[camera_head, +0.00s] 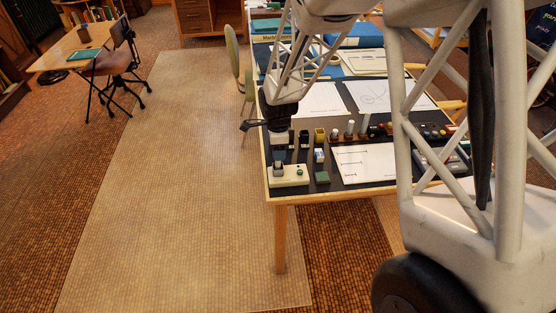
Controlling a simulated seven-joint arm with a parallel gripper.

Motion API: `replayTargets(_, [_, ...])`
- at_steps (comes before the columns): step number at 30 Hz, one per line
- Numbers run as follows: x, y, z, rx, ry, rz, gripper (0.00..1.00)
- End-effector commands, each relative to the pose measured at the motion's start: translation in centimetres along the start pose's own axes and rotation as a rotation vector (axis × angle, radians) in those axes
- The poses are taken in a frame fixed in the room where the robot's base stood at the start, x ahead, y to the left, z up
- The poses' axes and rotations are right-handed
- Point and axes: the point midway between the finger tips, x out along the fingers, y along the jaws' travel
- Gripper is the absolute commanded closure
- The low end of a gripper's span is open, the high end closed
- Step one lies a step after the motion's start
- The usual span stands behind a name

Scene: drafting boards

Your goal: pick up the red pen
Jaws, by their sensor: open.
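I cannot pick out the red pen for certain. Thin red strokes (349,164) show on a white sheet (378,160) near the front of the drafting table (276,191); they look like drawn lines, and I cannot tell if one is a pen. My gripper (266,130) is at the table's left edge, pointing down and left of the sheet. It is open, with nothing visible between its fingers. My arm hides part of the table's right side and back.
Several small stamps stand in a row behind the sheet. A green chair (235,62) is beside the table.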

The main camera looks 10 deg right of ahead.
Motion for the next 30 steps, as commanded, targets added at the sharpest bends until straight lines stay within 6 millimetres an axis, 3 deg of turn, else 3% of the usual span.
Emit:
replayTargets(9, [2.8, -0.1, 0.0, 0.000, -0.001, -0.001, 0.48])
replayTargets(27, [3.0, -0.1, 0.0, 0.000, -0.001, -0.001, 0.48])
replayTargets(30, [3.0, -0.1, 0.0, 0.000, -0.001, -0.001, 0.62])
